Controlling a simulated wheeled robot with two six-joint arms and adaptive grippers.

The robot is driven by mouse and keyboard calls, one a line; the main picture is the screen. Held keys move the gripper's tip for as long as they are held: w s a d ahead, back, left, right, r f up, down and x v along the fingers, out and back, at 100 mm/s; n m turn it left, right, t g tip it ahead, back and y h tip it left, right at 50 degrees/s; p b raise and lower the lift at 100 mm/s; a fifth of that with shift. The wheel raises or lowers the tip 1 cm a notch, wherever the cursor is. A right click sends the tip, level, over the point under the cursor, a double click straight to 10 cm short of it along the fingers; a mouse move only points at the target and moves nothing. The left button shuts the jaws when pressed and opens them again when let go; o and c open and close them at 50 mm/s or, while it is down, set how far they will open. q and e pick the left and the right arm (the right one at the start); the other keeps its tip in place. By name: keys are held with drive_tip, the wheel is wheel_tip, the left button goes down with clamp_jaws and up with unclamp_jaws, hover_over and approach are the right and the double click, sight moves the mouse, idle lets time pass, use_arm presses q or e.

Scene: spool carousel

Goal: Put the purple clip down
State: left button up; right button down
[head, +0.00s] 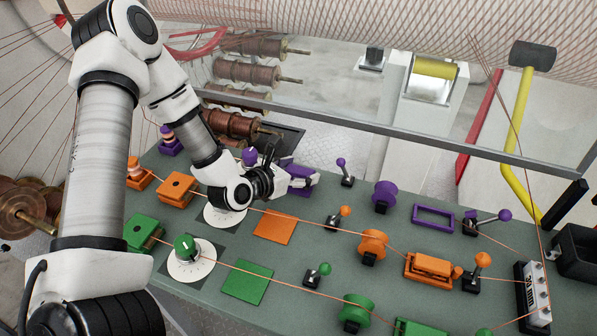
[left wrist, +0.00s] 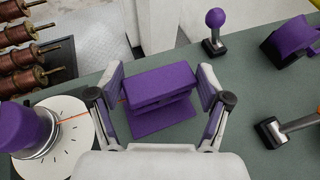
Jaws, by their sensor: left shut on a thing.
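The purple clip (left wrist: 160,82) is a blocky purple piece held between the two fingers of my left gripper (head: 297,178). In the left wrist view, one finger presses at each end of it. A flat purple pad (left wrist: 165,126) lies on the bench below the clip. The clip looks level and lined up over the pad, but I cannot tell whether it touches it. In the head view my gripper partly hides both. A purple rectangular frame (head: 434,218) lies empty further right. My right gripper is not in view.
A purple-knobbed dial (left wrist: 28,130) stands left of my gripper. A purple lever (head: 344,170) and purple roller (head: 384,194) stand to the right. An orange pad (head: 275,228) and green pad (head: 248,282) lie bare nearer me. An orange line crosses the bench.

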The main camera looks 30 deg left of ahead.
use_arm(q)
drive_tip(key=shift+w+a+f, duration=0.1)
drive_tip(key=shift+f, duration=0.5)
drive_tip(key=shift+a+f, duration=0.1)
drive_tip(key=shift+a, duration=0.15)
drive_tip(key=shift+d+b, duration=0.15)
drive_tip(key=shift+b, duration=0.15)
drive_tip(key=o, duration=0.8)
drive_tip(key=shift+f, duration=0.1)
drive_tip(key=o, duration=0.3)
drive_tip(key=shift+o, duration=0.2)
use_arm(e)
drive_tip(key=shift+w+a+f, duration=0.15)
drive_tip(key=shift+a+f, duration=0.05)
